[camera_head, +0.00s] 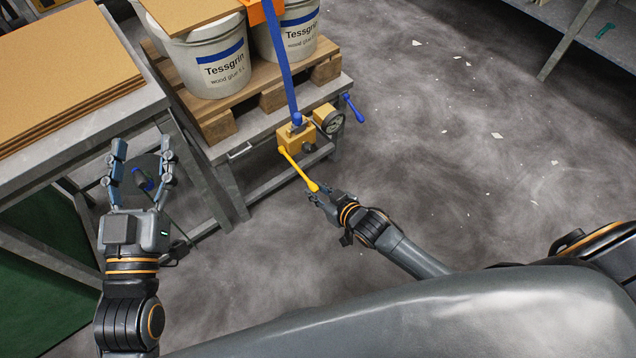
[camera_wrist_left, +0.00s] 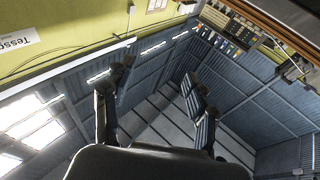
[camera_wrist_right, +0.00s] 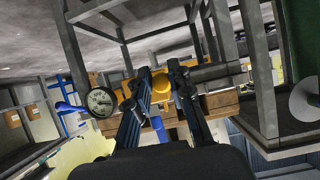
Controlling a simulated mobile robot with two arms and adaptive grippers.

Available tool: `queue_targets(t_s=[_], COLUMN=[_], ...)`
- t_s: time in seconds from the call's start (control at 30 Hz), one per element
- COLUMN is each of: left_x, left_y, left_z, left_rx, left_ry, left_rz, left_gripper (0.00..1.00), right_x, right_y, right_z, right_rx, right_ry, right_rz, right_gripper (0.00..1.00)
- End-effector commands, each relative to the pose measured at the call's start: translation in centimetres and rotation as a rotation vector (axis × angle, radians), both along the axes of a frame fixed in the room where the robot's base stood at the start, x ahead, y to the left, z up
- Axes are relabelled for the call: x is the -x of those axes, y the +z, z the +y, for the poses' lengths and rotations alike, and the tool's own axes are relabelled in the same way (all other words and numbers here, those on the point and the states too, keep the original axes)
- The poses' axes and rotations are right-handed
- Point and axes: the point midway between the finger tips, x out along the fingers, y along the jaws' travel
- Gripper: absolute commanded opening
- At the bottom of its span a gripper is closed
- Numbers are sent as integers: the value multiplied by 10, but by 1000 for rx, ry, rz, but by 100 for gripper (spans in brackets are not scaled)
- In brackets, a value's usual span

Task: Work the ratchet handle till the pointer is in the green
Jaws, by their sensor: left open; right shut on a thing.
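The yellow ratchet handle (camera_head: 299,169) slants down and right from the yellow ratchet box (camera_head: 296,138) on the press table's front edge. My right gripper (camera_head: 319,194) is shut on the handle's lower end knob, which shows between its fingers (camera_wrist_right: 168,88) in the right wrist view. The round gauge (camera_head: 333,122) sits right of the box; its face also shows in the right wrist view (camera_wrist_right: 101,102), but the pointer's position is too small to tell. A blue strap (camera_head: 282,65) runs up from the box. My left gripper (camera_head: 142,168) is open and empty at the left.
White pails (camera_head: 214,66) of wood glue stand on a wooden pallet (camera_head: 222,122) on the metal table. A blue lever (camera_head: 354,107) sticks out right of the gauge. A bench with brown boards (camera_head: 68,75) is at the left. The floor at the right is clear apart from scraps.

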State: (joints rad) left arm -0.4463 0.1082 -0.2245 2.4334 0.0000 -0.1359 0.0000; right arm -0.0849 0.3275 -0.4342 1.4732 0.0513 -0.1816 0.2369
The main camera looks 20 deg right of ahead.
Motion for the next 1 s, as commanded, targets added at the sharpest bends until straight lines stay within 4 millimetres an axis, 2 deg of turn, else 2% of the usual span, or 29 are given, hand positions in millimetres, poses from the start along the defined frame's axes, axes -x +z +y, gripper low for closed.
queue_targets(t_s=[0.03,0.47,1.0], left_x=[-1,-3,20], left_y=[-4,-55,-117], left_z=[1,7,22], left_rx=[-9,-81,-166], left_ry=[2,18,41], left_rz=[33,307,656], left_gripper=[57,57,57], right_x=[-2,-2,0], right_y=[7,19,31], right_z=[1,1,0], right_rx=[-5,-6,-5], right_ry=[0,0,0], right_rz=[-9,-12,-9], right_gripper=[1,1,1])
